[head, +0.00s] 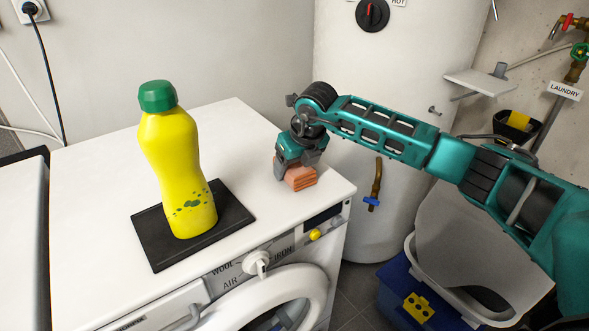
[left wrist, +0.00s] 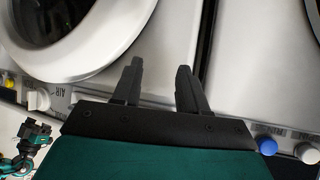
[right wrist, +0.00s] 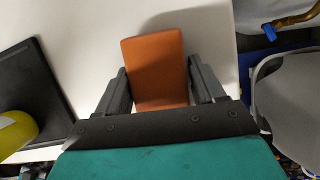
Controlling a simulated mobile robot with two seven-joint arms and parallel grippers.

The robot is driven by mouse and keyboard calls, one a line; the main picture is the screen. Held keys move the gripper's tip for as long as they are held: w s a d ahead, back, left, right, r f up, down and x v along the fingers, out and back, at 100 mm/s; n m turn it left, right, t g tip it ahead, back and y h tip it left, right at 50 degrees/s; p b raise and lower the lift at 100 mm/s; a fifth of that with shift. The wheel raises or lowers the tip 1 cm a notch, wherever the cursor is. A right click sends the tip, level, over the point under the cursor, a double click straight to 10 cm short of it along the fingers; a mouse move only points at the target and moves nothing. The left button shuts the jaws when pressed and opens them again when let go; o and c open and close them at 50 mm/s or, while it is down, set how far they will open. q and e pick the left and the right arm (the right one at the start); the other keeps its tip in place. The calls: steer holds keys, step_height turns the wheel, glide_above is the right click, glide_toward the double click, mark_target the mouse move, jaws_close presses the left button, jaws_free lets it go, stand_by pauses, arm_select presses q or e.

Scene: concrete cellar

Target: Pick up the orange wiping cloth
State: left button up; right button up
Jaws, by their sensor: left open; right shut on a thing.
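The orange wiping cloth (head: 300,178) is a small folded block near the right end of the white washing machine top (head: 240,135). My right gripper (head: 297,170) reaches down over it from the right and is shut on it. In the right wrist view the cloth (right wrist: 157,70) sits between the two dark fingers (right wrist: 160,88). Whether the cloth touches the machine top or is just above it I cannot tell. My left gripper (left wrist: 158,85) is open and empty in the left wrist view, in front of the machine fronts; it is not in the head view.
A yellow bottle with a green cap (head: 178,165) stands on a black mat (head: 150,240) left of the cloth. A white boiler (head: 385,60) stands behind, with a tap (head: 375,190). A grey basket (head: 450,240) and blue crate (head: 395,290) are at lower right.

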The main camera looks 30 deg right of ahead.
steer(key=c, duration=0.3)
arm_select(q)
steer(key=shift+r, duration=0.15)
arm_select(e)
steer(key=shift+r, duration=0.15)
steer(key=shift+c, duration=0.2)
arm_select(q)
steer(key=shift+s+a+p, duration=0.2)
steer(key=shift+a+p, duration=0.15)
steer(key=shift+p, duration=0.4)
arm_select(e)
step_height(320, 180, up, 20)
steer(key=o, duration=0.5)
arm_select(q)
steer(key=shift+r, duration=0.2)
arm_select(e)
steer(key=c, duration=0.4)
